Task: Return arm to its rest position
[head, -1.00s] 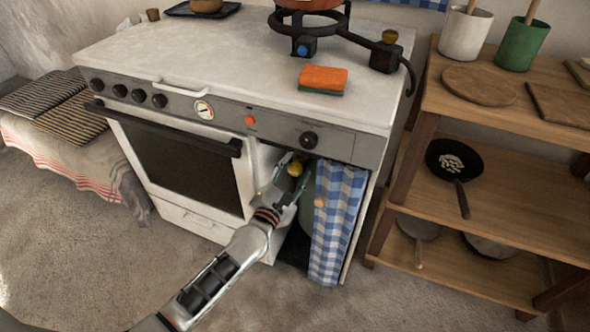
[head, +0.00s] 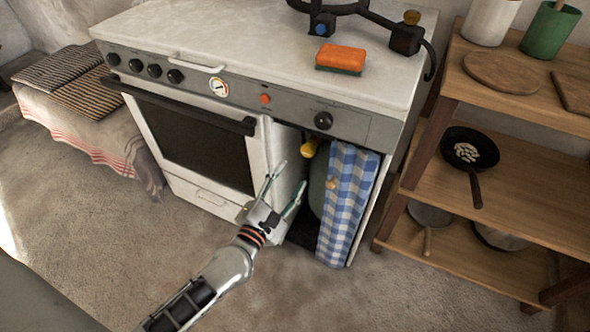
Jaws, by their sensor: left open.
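My left gripper (head: 283,186) is open and empty. It is in front of the white stove (head: 205,199), beside the open compartment to the right of the oven door. Inside the compartment, partly behind the blue checked curtain (head: 346,200), is a green gas cylinder (head: 318,190) with a yellow valve knob (head: 309,148) at its top. The fingers are apart from the knob, to its lower left. My right gripper is not in view.
The stove top holds an orange sponge (head: 341,58) and a black gas burner (head: 345,8). A wooden shelf (head: 500,200) with a black pan (head: 468,150) stands at the right. A cloth-covered bench (head: 85,115) is at the left. The floor in front is clear.

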